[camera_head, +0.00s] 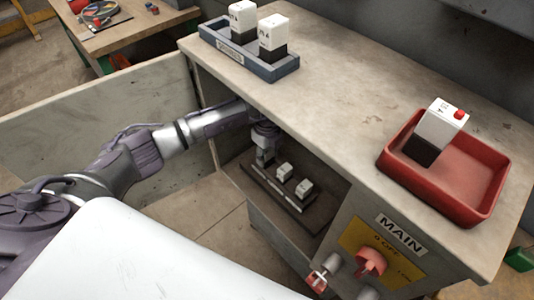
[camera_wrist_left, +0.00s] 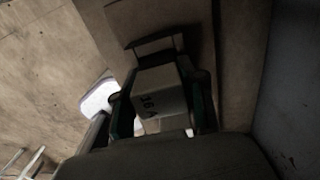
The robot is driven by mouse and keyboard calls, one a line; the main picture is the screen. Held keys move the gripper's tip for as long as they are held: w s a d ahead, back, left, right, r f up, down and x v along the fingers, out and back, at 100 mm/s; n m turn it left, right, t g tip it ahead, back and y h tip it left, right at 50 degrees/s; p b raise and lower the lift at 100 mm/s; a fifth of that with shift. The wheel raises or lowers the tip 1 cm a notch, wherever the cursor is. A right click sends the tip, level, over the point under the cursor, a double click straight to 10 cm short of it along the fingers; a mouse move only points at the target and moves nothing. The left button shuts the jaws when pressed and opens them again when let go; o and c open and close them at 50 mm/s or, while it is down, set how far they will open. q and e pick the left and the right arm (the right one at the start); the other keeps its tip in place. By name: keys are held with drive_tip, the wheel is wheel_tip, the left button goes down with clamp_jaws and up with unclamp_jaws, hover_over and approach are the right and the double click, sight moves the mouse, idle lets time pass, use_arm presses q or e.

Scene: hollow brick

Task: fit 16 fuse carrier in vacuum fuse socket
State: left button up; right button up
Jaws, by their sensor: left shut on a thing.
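My left gripper (camera_head: 265,158) reaches into the open cabinet, over the left end of a dark fuse base (camera_head: 318,222). In the left wrist view it (camera_wrist_left: 160,98) is shut on a pale block marked 16 A, the fuse carrier (camera_wrist_left: 158,92). Two white-topped carriers (camera_head: 304,187) stand in the base to the right of the gripper. In the left wrist view a dark bracket-like shape (camera_wrist_left: 155,46) lies just beyond the held carrier; whether they touch I cannot tell. My right gripper is not in view.
A blue rack (camera_head: 284,70) with two white-and-black carriers (camera_head: 273,33) stands on the cabinet top. A red tray (camera_head: 482,160) holds a tilted carrier with a red button (camera_head: 443,125). A red MAIN switch (camera_head: 370,262) is on the front. The cabinet's side walls are close to the arm.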

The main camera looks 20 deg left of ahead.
use_arm(q)
drive_tip(key=shift+f+b, duration=0.5)
drive_tip(key=shift+f, duration=0.35)
drive_tip(key=o, duration=1.3)
wheel_tip(320, 180, up, 7)
drive_tip(key=shift+r, duration=0.2)
